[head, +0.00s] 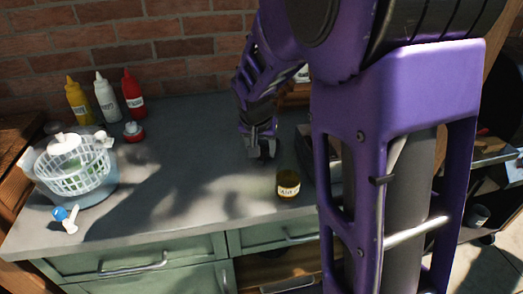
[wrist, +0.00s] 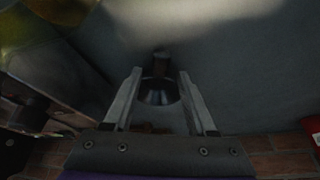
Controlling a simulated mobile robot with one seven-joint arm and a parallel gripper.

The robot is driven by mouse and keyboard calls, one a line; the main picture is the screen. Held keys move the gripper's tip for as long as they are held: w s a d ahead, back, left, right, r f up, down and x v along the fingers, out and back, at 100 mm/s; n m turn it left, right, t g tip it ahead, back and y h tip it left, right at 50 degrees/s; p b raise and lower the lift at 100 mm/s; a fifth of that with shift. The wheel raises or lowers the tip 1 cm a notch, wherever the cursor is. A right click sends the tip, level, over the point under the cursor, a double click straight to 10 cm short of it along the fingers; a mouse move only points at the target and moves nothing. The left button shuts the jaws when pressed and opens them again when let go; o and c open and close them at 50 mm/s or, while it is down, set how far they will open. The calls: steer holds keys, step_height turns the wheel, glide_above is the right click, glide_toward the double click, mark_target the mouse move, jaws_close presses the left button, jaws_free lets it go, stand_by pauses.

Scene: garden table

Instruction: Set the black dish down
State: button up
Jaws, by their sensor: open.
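My gripper (head: 262,152) is low over the grey worktop, right of its middle, with its fingers pointing down. In the wrist view the two fingers of my gripper (wrist: 160,75) stand apart. A small dark, rounded thing (wrist: 158,92) shows between them; it looks like the black dish, but the shadow hides its exact shape. A gap seems to show on both sides of it. In the head view a dark patch lies at the fingertips, and I cannot tell the dish from the fingers there.
A labelled amber jar (head: 288,184) stands near the front edge. A white basket (head: 72,172) sits at the left, with yellow (head: 78,102), white (head: 106,98) and red (head: 133,94) bottles behind it. A brick wall (head: 170,45) closes the back. The worktop's middle (head: 185,150) is clear.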

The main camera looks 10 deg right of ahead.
steer(key=p+v, duration=0.1)
steer(key=v, duration=1)
